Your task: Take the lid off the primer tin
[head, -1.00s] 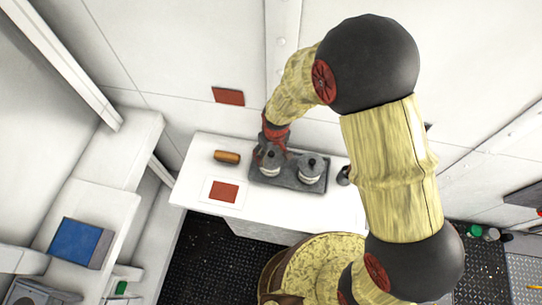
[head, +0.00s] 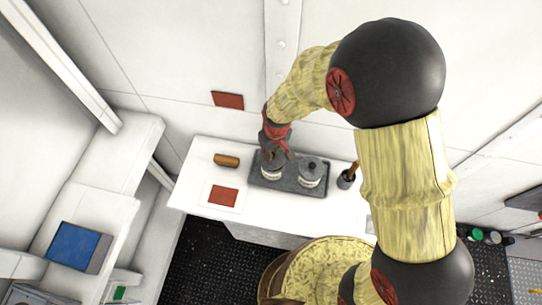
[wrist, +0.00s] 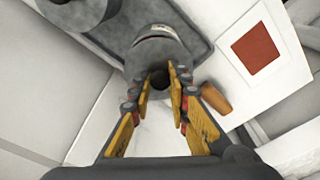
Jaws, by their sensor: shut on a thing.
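Two dark grey tins with pale labels stand on a grey tray (head: 291,188); the lettering is too small to read, so I cannot tell which is primer. My gripper (head: 273,158) points down over the left tin (head: 271,173). In the wrist view my gripper (wrist: 159,82) is shut on the dark knob of that tin's lid (wrist: 158,73), one finger on each side. The lid appears to sit on the tin (wrist: 160,45). The right tin (head: 311,176) stands apart with its knobbed lid on; part of it shows in the wrist view (wrist: 75,10).
An orange-brown roll (head: 227,159) and a red square on a white sheet (head: 223,195) lie left of the tray. A dark cup with a brown handle in it (head: 346,179) stands to the right. The wall is close behind the white bench (head: 265,212).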

